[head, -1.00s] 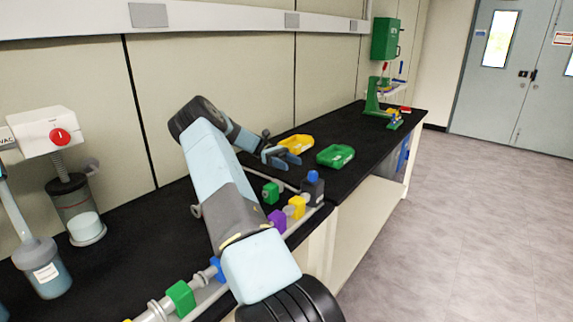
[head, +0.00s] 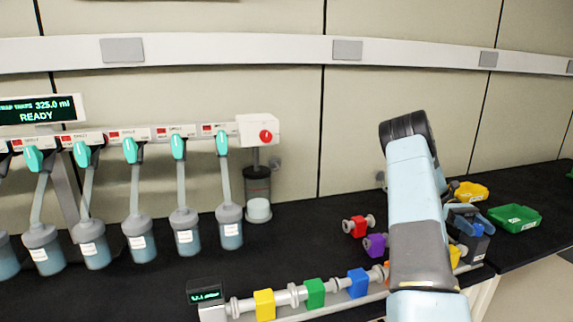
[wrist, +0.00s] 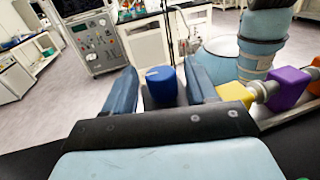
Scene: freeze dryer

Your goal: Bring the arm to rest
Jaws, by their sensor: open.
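My arm rises across the right half of the head view and bends down behind itself. My gripper (wrist: 159,70) is open, its two blue fingers spread in the wrist view. A blue cap (wrist: 160,88) shows between the fingers in that view, with no finger visibly touching it.
A manifold rail carries yellow (head: 264,305), green (head: 315,293) and blue (head: 357,284) blocks along the bench front. Red (head: 359,227) and purple (head: 375,245) clamps lie near my arm. Several flasks (head: 186,240) hang left.

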